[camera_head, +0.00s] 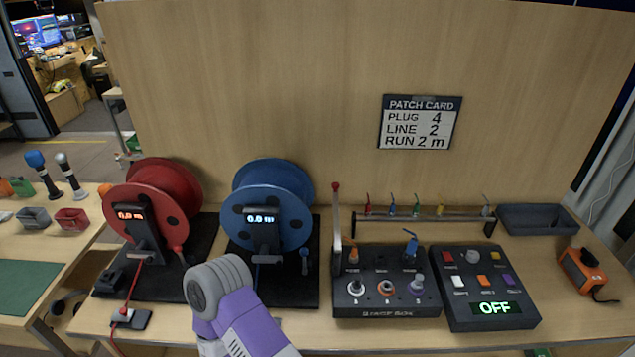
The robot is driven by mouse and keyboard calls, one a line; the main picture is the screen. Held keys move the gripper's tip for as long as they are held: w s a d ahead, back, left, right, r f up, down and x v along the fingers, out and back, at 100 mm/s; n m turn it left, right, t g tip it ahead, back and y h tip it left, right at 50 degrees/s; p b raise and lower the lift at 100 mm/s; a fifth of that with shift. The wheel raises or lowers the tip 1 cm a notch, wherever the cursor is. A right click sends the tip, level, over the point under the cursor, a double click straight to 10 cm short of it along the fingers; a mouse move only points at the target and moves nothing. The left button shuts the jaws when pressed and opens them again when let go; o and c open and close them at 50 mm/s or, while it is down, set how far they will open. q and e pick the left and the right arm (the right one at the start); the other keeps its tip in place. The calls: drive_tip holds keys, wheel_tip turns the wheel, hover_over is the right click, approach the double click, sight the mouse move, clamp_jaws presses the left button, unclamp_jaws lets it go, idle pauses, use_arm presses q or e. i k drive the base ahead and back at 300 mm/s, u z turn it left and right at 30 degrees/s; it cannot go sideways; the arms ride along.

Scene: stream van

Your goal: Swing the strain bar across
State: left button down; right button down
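The strain bar (338,240) looks to be the thin grey bar with a red tip that stands upright at the left back edge of the dark stage box (387,312). The box has several round sockets along its front, an orange plug (353,253) at the back left and a blue plug (410,245) at the back right. One of my purple and grey arm links (235,310) rises from the bottom edge, left of the box and apart from the bar. No fingertips of either gripper show.
A red cable reel (165,190) and a blue cable reel (270,195) stand left of the box. A button panel reading OFF (490,307) is at its right. Behind are a rack with small coloured plugs (418,217), a grey tray (540,219) and a patch card (420,122).

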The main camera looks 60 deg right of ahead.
sight(335, 185)
drive_tip(key=k, duration=0.7)
drive_tip(key=z, duration=0.75)
